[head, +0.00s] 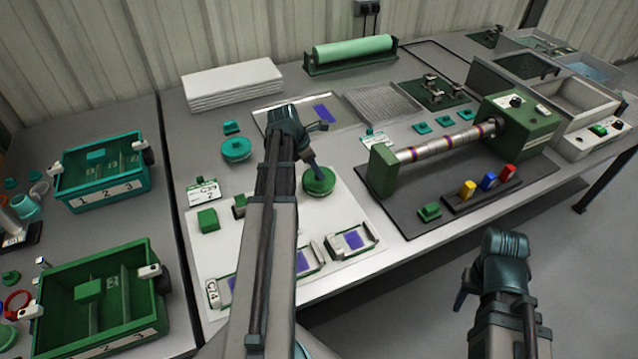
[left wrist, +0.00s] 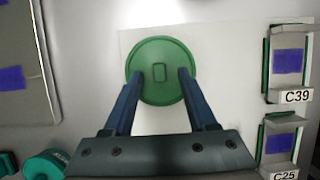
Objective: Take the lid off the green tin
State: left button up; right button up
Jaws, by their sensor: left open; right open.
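The round green tin (head: 319,184) stands on the white mat in the head view, its green lid (left wrist: 160,54) on top. In the left wrist view the lid is seen from above, with a small rectangular knob (left wrist: 159,72) in the middle. My left gripper (left wrist: 173,73) is open, its two fingers reaching over the near part of the lid, one on each side of the knob. Whether they touch it I cannot tell. In the head view my left arm comes down at the tin. My right gripper (head: 478,285) is open and empty, in front of the table over the floor.
A teal round tin (head: 236,149) stands at the mat's back left. A green block (head: 208,220) and labelled holders (head: 352,241) are on the mat. A roller machine (head: 383,170) stands to the right.

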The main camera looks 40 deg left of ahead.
pick_arm(q)
jog(key=shift+b+x, duration=0.35)
jog(key=shift+x, duration=0.55)
jog(key=shift+r, duration=0.1)
pick_arm(e)
jog(key=shift+f, duration=0.75)
pick_arm(q)
grip_shut()
jog(key=shift+r, duration=0.1)
pick_arm(e)
jog(key=shift+r, duration=0.15)
pick_arm(q)
jog(key=shift+r+p, duration=0.55)
jog(key=shift+p, duration=0.15)
notch_tip(320, 180, up, 3)
jog(key=p, duration=0.3)
jog(key=s+d, duration=0.1)
jog(key=s, duration=1.5)
jog(key=shift+d+r+p, duration=0.35)
jog(key=shift+d+p, duration=0.05)
pick_arm(e)
notch_tip(320, 180, up, 5)
jog(key=shift+f, duration=0.1)
